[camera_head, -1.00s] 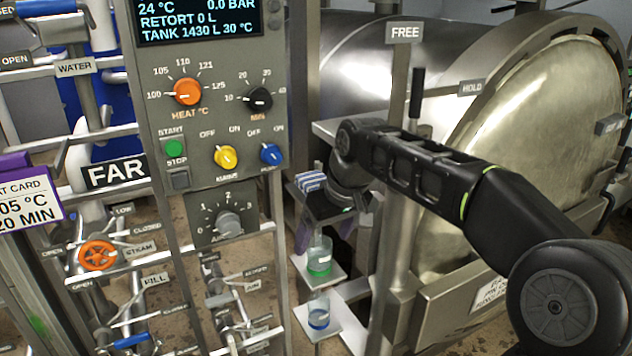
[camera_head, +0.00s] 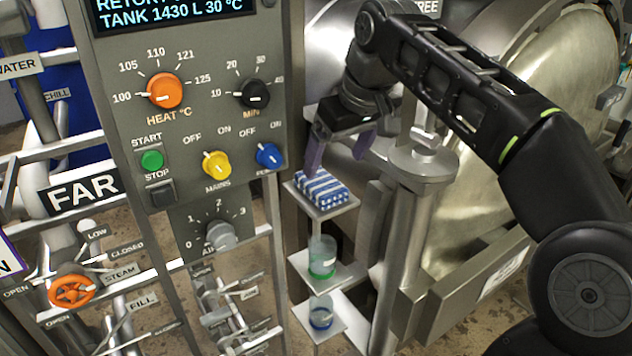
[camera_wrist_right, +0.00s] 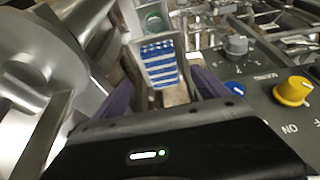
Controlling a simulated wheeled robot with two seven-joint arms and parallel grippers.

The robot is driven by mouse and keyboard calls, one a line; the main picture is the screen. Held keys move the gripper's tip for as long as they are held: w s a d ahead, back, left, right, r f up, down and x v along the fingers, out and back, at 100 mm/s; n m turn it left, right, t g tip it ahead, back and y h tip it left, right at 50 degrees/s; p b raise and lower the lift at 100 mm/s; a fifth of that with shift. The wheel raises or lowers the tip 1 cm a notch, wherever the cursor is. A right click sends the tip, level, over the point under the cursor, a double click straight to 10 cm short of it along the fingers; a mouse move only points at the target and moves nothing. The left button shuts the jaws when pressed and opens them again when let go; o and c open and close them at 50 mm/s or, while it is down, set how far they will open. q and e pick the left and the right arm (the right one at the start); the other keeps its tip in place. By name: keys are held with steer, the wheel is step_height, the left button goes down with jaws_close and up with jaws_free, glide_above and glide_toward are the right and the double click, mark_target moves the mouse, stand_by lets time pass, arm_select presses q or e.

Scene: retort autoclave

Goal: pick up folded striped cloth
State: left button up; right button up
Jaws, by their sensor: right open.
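The folded striped cloth (camera_head: 322,189), blue and white, lies on the top small shelf plate (camera_head: 341,208) beside the control panel. It also shows in the wrist view (camera_wrist_right: 159,64), ahead of and between the fingers. My right gripper (camera_head: 338,152) is above the cloth, with its purple fingers spread and empty. In the wrist view the right gripper's fingers (camera_wrist_right: 160,92) stand apart on either side, and the cloth looks clear of them. My left gripper does not show.
The control panel (camera_head: 205,110) with knobs stands close left of the cloth. Lower plates hold a green-banded jar (camera_head: 322,258) and a blue-banded jar (camera_head: 321,313). A grey post (camera_head: 412,250) and the round retort door (camera_head: 520,130) stand to the right.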

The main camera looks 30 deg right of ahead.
mark_target(325, 184)
steer(key=shift+b+x, duration=1.3)
steer(key=shift+x, duration=0.1)
steer(key=shift+w+f, duration=0.1)
steer(key=shift+f, duration=0.2)
steer(key=shift+x, duration=2.25)
steer(key=shift+c, duration=0.3)
steer(key=c, duration=1.4)
